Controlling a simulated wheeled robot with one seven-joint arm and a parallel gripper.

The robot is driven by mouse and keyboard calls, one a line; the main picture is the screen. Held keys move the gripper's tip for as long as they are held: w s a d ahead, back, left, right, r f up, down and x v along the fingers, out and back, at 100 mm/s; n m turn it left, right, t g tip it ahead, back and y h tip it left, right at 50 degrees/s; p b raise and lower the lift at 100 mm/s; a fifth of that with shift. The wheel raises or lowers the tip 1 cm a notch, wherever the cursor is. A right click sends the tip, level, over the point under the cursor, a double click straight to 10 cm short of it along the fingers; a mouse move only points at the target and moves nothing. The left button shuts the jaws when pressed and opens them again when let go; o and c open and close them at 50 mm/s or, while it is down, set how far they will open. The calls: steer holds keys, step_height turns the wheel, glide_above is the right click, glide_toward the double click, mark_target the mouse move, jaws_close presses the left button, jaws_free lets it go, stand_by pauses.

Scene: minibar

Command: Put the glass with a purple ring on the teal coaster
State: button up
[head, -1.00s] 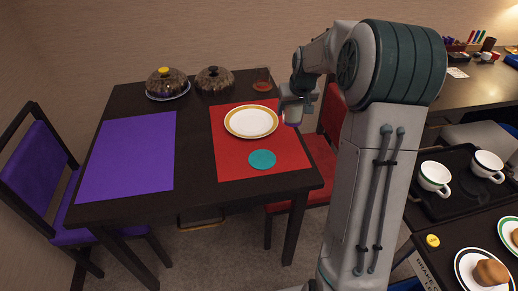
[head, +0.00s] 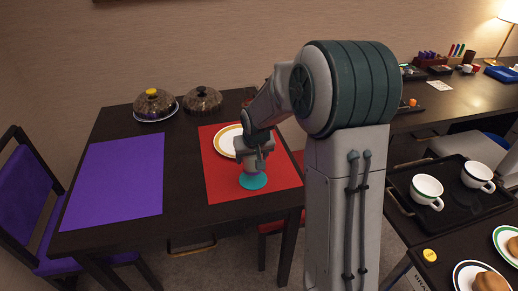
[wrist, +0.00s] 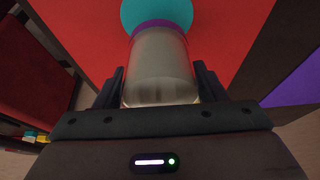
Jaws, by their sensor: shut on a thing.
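My gripper (head: 254,163) is shut on the glass with a purple ring, low over the red placemat. In the wrist view the clear glass (wrist: 160,68) stands between my two fingers (wrist: 160,86), its purple ring (wrist: 160,25) at the far end. The teal coaster (head: 253,184) lies on the red placemat, right below my gripper. In the wrist view the coaster (wrist: 155,10) shows just beyond the ringed end, partly hidden by the glass. I cannot tell whether the glass touches it. In the head view my gripper hides most of the glass.
A white plate with a yellow rim (head: 222,142) lies on the red placemat (head: 221,184), behind and left of my gripper. A purple placemat (head: 115,180) covers the table's left side. Two domed covers (head: 153,105) (head: 203,100) stand at the back.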

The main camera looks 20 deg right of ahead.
mark_target(252, 166)
steer(key=shift+f, duration=2)
steer(key=shift+f+b, duration=0.15)
steer(key=shift+b, duration=0.15)
steer(key=o, duration=1.3)
steer(key=shift+c, duration=0.2)
steer(key=p+v, duration=0.1)
steer(key=v, duration=1.1)
steer(key=s+r+g, duration=0.2)
steer(key=s+r, duration=0.1)
steer(key=s, duration=2)
steer(key=shift+s+a+r, duration=0.15)
steer(key=shift+s+r, duration=0.05)
steer(key=shift+s, duration=0.2)
